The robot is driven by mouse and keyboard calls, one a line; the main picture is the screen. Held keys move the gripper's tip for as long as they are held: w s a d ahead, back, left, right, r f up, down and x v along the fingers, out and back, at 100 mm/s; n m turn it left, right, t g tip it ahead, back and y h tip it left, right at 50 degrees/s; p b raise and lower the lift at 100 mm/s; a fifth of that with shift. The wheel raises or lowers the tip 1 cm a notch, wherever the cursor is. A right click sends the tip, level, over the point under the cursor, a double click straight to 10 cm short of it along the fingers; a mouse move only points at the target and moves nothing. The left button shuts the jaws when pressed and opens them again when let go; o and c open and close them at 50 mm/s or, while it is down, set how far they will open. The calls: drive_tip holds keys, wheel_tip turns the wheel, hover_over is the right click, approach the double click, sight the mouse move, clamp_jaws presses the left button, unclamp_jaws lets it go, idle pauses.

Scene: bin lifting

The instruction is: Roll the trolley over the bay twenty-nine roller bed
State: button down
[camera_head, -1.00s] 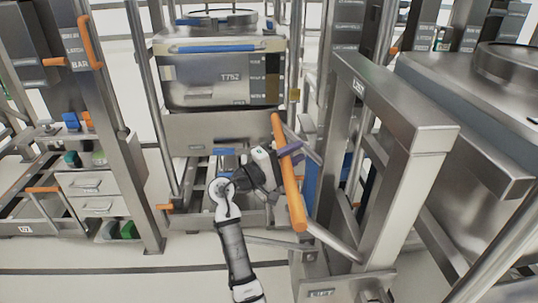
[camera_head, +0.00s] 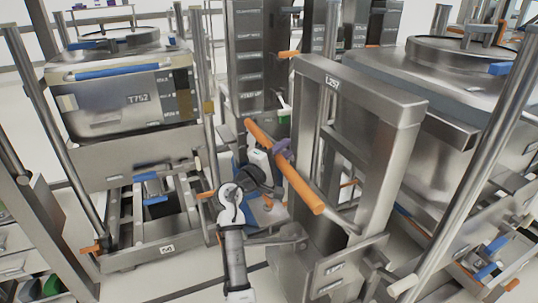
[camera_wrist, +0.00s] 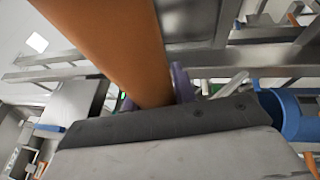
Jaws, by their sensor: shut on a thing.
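My gripper (camera_head: 276,152) is shut on an orange handle bar (camera_head: 298,182) in the middle of the head view. The bar slopes down to the right and is fixed to the trolley (camera_head: 386,104), a tall grey metal frame labelled L257. In the wrist view the orange bar (camera_wrist: 112,38) runs up and away from the dark jaw edge, with a purple fingertip beside it. The trolley's lower part is partly hidden by the bar and my arm. I cannot tell which part here is the bay twenty-nine roller bed.
A bin marked T752 (camera_head: 125,100) rests on a metal frame (camera_head: 150,255) at the left. A large metal vessel (camera_head: 430,130) stands close behind the trolley at the right. A grey panelled column (camera_head: 258,75) rises behind the bar. Little floor shows clear.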

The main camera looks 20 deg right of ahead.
drive_tip(key=d+b, duration=0.2)
drive_tip(key=d, duration=2.2)
drive_tip(key=shift+w+d+b, duration=0.15)
drive_tip(key=shift+d+b, duration=0.1)
drive_tip(key=shift+b, duration=0.05)
drive_tip(key=shift+w, duration=0.1)
drive_tip(key=c, duration=1.2)
unclamp_jaws()
drive_tip(key=shift+w+a, duration=0.1)
drive_tip(key=shift+o, duration=0.4)
drive_tip(key=shift+s, duration=0.25)
drive_tip(key=b+v, duration=0.1)
drive_tip(key=v, duration=1.2)
drive_tip(key=shift+s+a+b, duration=0.2)
drive_tip(key=shift+b, duration=0.2)
drive_tip(key=shift+f, duration=0.1)
